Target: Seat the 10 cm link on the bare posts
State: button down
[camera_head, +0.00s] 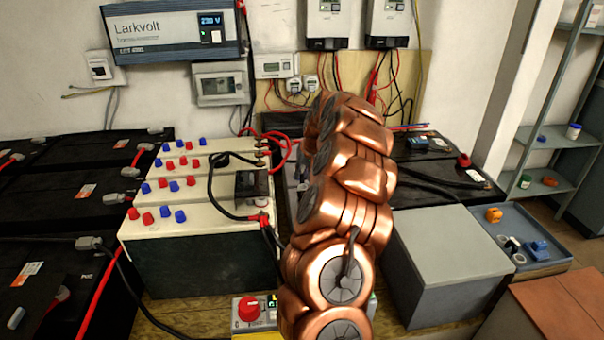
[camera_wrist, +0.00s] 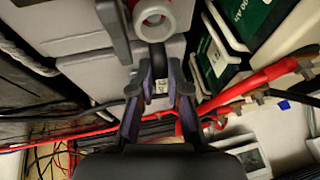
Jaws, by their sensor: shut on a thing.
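In the head view my copper-coloured arm fills the middle and hides the gripper and the held piece. White-topped batteries (camera_head: 150,222) with red and blue caps stand left of the arm. Black batteries (camera_head: 440,178) stand behind it to the right. I cannot tell which posts are bare.
A grey box (camera_head: 445,255) stands right of the arm, beside a blue-grey tray (camera_head: 565,258) of small parts. A red-knobbed device (camera_head: 250,308) sits at the front. Black cables (camera_head: 222,198) and red cables (camera_head: 97,285) cross the battery area. An inverter (camera_head: 170,35) hangs on the wall.

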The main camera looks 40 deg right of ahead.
jog(key=shift+f, duration=0.6)
dwell(0.9)
jog(key=c, duration=1.1)
grip_release()
jog(key=shift+o, duration=0.2)
jog(key=o, duration=0.4)
jog(key=shift+r+p, duration=0.85)
jog(key=shift+r, duration=3.2)
